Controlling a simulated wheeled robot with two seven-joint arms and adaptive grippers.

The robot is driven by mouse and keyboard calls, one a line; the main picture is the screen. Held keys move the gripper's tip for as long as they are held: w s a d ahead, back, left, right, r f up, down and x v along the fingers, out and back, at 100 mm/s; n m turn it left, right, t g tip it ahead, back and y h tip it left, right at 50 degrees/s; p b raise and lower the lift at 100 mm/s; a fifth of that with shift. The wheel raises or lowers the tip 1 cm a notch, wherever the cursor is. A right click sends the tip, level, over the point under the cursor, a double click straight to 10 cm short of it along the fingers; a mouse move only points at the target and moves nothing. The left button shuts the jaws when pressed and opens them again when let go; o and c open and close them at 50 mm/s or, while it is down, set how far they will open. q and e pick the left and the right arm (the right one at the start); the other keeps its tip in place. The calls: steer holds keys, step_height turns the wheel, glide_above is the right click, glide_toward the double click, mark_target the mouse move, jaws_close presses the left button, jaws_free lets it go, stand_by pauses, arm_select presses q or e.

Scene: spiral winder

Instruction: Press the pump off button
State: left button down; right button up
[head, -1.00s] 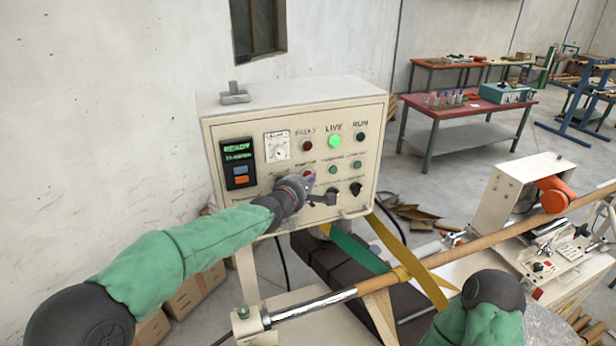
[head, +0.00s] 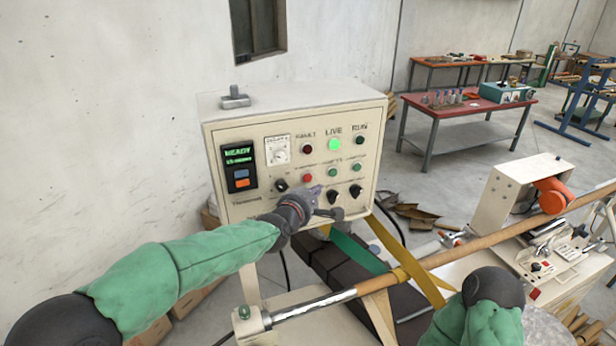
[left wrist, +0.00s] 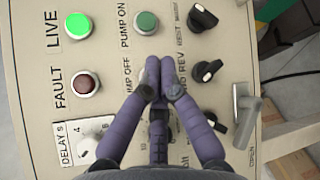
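The control panel (head: 262,205) faces me. Its red button (head: 308,178) sits under the fault lamp (head: 307,149), left of the green pump on button (head: 333,173). My left gripper (head: 317,190) is at the panel, just below and right of the red button in the head view. In the left wrist view its fingertips (left wrist: 160,63) are together with nothing seen between them. They cover part of the pump off label (left wrist: 130,75) and most of its button; a pale rim shows beside them. I cannot tell if they touch it. My right gripper is out of view.
Dark selector knobs (head: 355,191) sit low on the panel's right. A dial (head: 277,151) and a lit display (head: 238,165) are on the left. A long roller (head: 470,242) and yellow strap (head: 405,262) lie in front at right. A red table (head: 470,108) stands behind.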

arm_select(q)
steer(key=shift+s+d, duration=0.2)
steer(key=shift+s, duration=0.3)
steer(key=shift+s+d, duration=0.2)
steer(key=shift+s, duration=0.3)
